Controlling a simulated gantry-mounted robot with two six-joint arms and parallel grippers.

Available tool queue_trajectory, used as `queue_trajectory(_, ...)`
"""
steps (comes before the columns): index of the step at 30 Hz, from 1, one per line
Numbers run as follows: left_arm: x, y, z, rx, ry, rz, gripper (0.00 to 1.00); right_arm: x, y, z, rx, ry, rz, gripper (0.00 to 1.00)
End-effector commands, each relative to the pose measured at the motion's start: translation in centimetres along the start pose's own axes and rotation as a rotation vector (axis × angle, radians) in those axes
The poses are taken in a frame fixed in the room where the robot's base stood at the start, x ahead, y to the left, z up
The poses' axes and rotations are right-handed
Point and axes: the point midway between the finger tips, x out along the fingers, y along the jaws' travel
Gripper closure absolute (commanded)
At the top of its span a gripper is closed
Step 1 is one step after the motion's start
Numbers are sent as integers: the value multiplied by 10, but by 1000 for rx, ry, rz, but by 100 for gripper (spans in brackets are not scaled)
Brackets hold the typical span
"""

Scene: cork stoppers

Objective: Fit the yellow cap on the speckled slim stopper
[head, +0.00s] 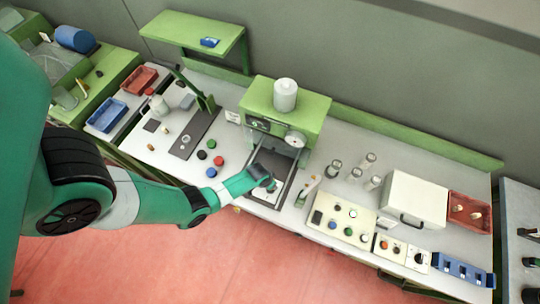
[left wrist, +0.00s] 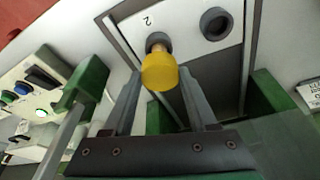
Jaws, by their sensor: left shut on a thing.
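The yellow cap (left wrist: 160,72) is between the fingers of my left gripper (left wrist: 162,100) in the left wrist view, and the gripper is shut on it. Just beyond the cap, a tan slim stopper (left wrist: 158,47) shows at a dark round socket beside a "2" mark. Its speckles are too small to make out, and I cannot tell whether cap and stopper touch. In the head view my left gripper (head: 271,186) is low over the dark bed in front of the green press; the cap is hidden there. My right gripper is not in view.
A second dark socket (left wrist: 217,23) on the pale plate looks empty. The green press (head: 285,105) stands behind. Black, red, blue and green round pieces lie left of the bed. A control panel (head: 341,219) and several jars (head: 354,174) stand to the right.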

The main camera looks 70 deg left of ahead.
Motion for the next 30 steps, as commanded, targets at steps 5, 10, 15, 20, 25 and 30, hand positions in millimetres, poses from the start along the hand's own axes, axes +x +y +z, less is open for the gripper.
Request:
queue_trajectory(5, 4, 0, 1, 0, 0, 0, 94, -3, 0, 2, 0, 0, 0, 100)
queue_trajectory(10, 6, 0, 2, 0, 0, 0, 94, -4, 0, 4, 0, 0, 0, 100)
queue_trajectory(15, 8, 0, 2, 0, 0, 0, 94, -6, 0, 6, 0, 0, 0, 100)
queue_trajectory(20, 11, 0, 3, 0, 0, 0, 94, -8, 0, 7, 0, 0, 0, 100)
queue_trajectory(25, 13, 0, 4, 0, 0, 0, 94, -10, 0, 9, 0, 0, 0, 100)
queue_trajectory(30, 15, 0, 4, 0, 0, 0, 94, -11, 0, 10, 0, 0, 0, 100)
